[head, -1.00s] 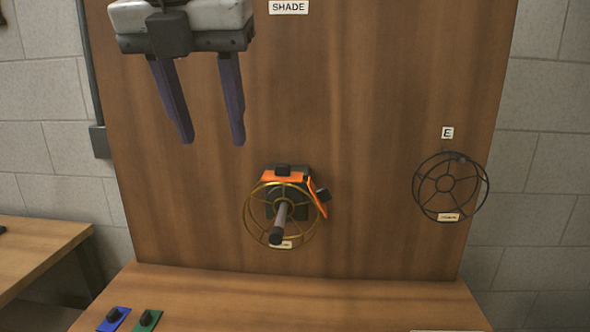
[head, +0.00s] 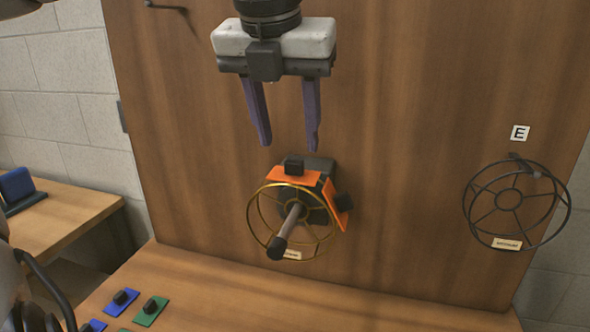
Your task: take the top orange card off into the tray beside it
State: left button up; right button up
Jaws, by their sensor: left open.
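The top orange card (head: 290,175) lies flat on the upper side of a dark block (head: 320,168) on the upright wooden board, with a black knob (head: 293,165) on it. A second orange card (head: 336,204) sits on the block's right side, with its own black knob. A brass wire ring (head: 252,222) and a grey rod (head: 287,231) stand out in front of the block. My left gripper (head: 289,147) points down just above the top card's knob, open and empty, apart from it. My right gripper is not in view. No tray can be made out beside the cards.
Blue cards (head: 120,303) and green cards (head: 151,311) with knobs lie on the bench (head: 230,290) at the lower left. A side table (head: 70,213) stands at the left.

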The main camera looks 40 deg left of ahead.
aim_at(294, 160)
pick_arm(q)
jog(key=x, duration=0.4)
jog(key=shift+w+f+p, duration=0.2)
jog(key=shift+f+p, duration=0.05)
jog(key=shift+p, duration=0.1)
jog(key=c, duration=1.1)
jog(key=shift+r, duration=0.1)
jog(key=shift+c, duration=0.2)
